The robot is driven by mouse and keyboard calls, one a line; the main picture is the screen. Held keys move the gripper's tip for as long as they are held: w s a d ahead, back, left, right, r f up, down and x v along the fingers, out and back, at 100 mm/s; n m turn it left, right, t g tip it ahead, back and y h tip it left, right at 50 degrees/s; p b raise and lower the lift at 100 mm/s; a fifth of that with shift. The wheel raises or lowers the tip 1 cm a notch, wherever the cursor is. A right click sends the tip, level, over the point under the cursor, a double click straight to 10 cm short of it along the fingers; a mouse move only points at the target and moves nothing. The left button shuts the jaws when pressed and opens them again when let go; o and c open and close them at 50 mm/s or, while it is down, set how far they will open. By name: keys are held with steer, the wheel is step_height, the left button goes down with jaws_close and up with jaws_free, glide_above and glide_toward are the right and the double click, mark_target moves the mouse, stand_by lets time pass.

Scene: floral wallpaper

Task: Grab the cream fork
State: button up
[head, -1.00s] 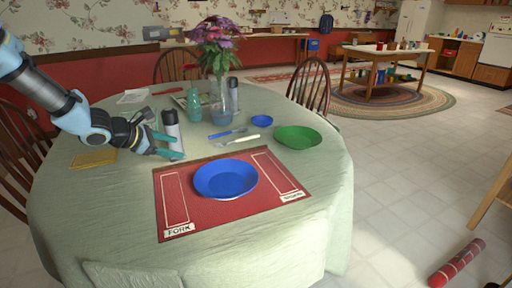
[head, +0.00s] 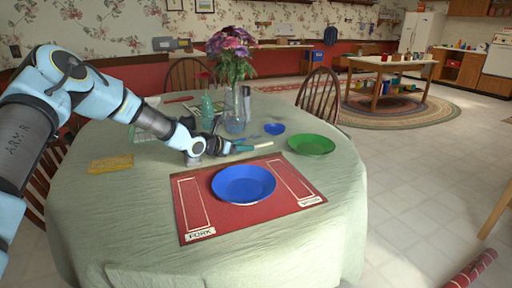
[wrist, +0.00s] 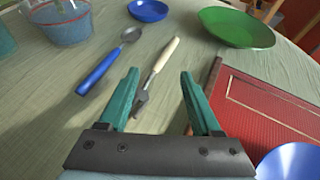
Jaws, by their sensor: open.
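The cream fork (wrist: 163,55) lies on the table in the wrist view, its cream handle pointing away and its metal end toward my gripper. In the head view its cream handle (head: 264,145) shows just past my fingertips. My gripper (wrist: 160,75) is open, with its two teal fingers on either side of the fork's metal part; I see no contact. In the head view my gripper (head: 243,146) is low over the table, behind the blue plate, and hides the fork's metal end.
A blue-handled spoon (wrist: 98,72) lies left of the fork. A small blue bowl (wrist: 148,10), a green plate (wrist: 238,27) and a glass bowl (wrist: 57,22) are near. The red placemat (head: 205,218) carries a blue plate (head: 244,184). A flower vase (head: 234,108) stands behind.

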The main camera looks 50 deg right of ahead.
steer(key=shift+p+x, duration=0.6)
steer(key=shift+x, duration=1.95)
steer(key=shift+c, duration=0.2)
jaws_close()
